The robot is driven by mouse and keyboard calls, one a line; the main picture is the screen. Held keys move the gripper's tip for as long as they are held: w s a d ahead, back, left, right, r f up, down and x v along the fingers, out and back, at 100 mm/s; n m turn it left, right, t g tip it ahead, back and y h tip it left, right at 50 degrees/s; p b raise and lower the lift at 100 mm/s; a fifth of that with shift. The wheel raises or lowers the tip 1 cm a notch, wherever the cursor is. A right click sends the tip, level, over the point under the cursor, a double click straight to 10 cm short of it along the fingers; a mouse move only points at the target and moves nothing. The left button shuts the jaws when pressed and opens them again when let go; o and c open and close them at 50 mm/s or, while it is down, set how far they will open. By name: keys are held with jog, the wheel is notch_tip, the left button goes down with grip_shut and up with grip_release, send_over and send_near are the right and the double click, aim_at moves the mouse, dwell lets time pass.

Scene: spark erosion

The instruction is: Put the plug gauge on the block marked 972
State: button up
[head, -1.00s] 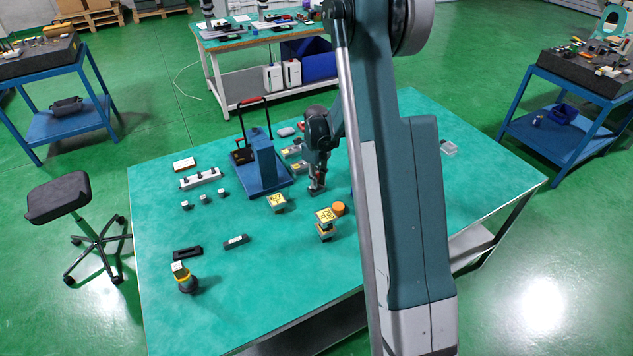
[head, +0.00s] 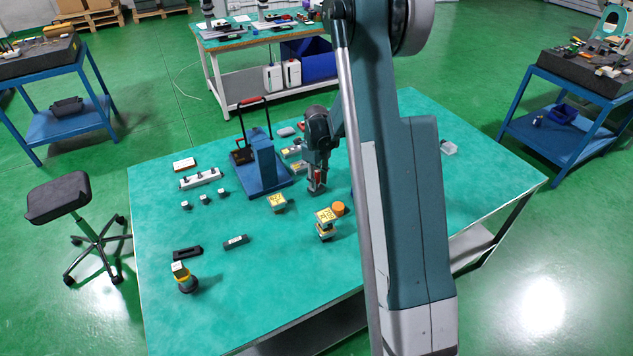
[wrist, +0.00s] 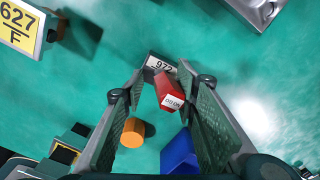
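The plug gauge (wrist: 169,91) is a red bar with a white label, lying between the fingers in the wrist view. It also shows as a small red spot in the head view (head: 317,178). The block marked 972 (wrist: 157,64) shows its white label just beyond the gauge's far end. That end overlaps the block in view; I cannot tell if they touch. My gripper (wrist: 163,80) has its fingers apart on either side of the gauge, with a gap visible at the left. In the head view my gripper (head: 315,186) is low over the table.
A block with a yellow 627 label (wrist: 20,25) sits nearby. An orange cylinder (head: 338,208) and a yellow-topped stack (head: 325,218) stand close in front. A blue stand (head: 262,165) is to the left.

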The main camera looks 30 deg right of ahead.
aim_at(316, 174)
notch_tip(316, 174, up, 12)
jog(key=shift+r+p, duration=0.1)
jog(key=shift+p, duration=0.3)
dwell(0.3)
jog(key=shift+a, duration=0.1)
dwell(0.5)
jog(key=s+a+r+n+t, duration=0.2)
jog(key=s+a+r+n, duration=0.5)
jog(key=r, duration=0.3)
jog(key=s+a+r+n+t, duration=0.1)
jog(key=s+a+r+n, duration=0.55)
jog(key=s+r, duration=0.2)
jog(key=s+a+r+n+t, duration=0.1)
jog(key=s+a+n, duration=0.3)
jog(key=s+n, duration=0.4)
jog(key=s+a+r+n+t, duration=0.2)
jog(key=s+a+n, duration=0.3)
jog(key=s, duration=0.8)
jog(key=shift+s+n+t, duration=0.3)
jog(key=shift+n+t, duration=0.3)
jog(key=shift+n, duration=1.15)
